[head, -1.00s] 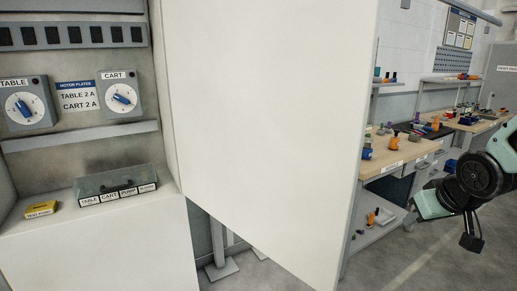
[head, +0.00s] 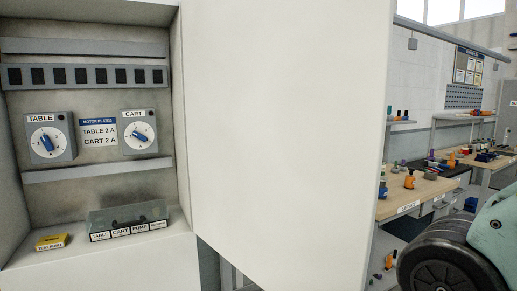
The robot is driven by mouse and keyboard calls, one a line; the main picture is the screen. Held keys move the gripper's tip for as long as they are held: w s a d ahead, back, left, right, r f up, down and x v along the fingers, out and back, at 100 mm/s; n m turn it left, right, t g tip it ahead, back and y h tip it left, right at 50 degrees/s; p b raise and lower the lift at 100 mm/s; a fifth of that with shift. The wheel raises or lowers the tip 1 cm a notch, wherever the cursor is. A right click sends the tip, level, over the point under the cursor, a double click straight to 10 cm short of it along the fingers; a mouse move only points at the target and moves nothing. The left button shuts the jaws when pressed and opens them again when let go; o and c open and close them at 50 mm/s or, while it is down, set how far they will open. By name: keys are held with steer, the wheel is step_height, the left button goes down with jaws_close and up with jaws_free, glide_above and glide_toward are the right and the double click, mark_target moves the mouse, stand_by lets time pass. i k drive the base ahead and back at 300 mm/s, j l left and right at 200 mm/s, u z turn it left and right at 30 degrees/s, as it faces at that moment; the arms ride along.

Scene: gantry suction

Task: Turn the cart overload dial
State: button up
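The cart dial (head: 140,137) is a blue pointer knob on a white round scale, on a grey box labelled CART inside the open cabinet at the left of the head view. Its pointer lies tilted; the scale numbers are too small to read. A similar table dial (head: 47,143) sits to its left. Between them a plate (head: 99,133) reads MOTOR PLATES, TABLE 2 A, CART 2 A. My gripper is out of view; only part of my arm shows at the lower right, well away from the dials.
The large white cabinet door (head: 285,130) stands open between the dials and my arm. A clear-lidded box (head: 128,221) and a yellow test point block (head: 52,241) sit on the cabinet's ledge. Workbenches (head: 420,192) with loose items stand behind the door at right.

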mark_target(137, 135)
steer(key=u, duration=2.4)
steer(key=k+l, duration=0.15)
steer(key=l, duration=0.35)
steer(key=k+l, duration=0.1)
steer(key=l, duration=0.35)
steer(key=k+l, duration=0.15)
steer(key=l, duration=0.35)
steer(key=k+l, duration=0.15)
steer(key=l, duration=0.3)
steer(key=k+l, duration=0.1)
steer(key=l, duration=0.4)
steer(key=k+l, duration=0.15)
steer(key=l, duration=0.3)
steer(key=k+l+u, duration=0.1)
steer(key=l, duration=0.4)
steer(key=k+l, duration=0.2)
steer(key=l, duration=0.25)
steer(key=i+j+u, duration=0.2)
steer(key=j, duration=0.15)
steer(key=j+u, duration=0.25)
steer(key=i+j+u, duration=0.2)
steer(key=j, duration=0.2)
steer(key=i+j+z, duration=0.2)
steer(key=z, duration=0.2)
steer(key=i+j+z, duration=0.15)
steer(key=j+z, duration=0.15)
steer(key=z, duration=0.15)
steer(key=i+j+z, duration=0.15)
steer(key=j+z, duration=0.55)
steer(key=z, duration=0.15)
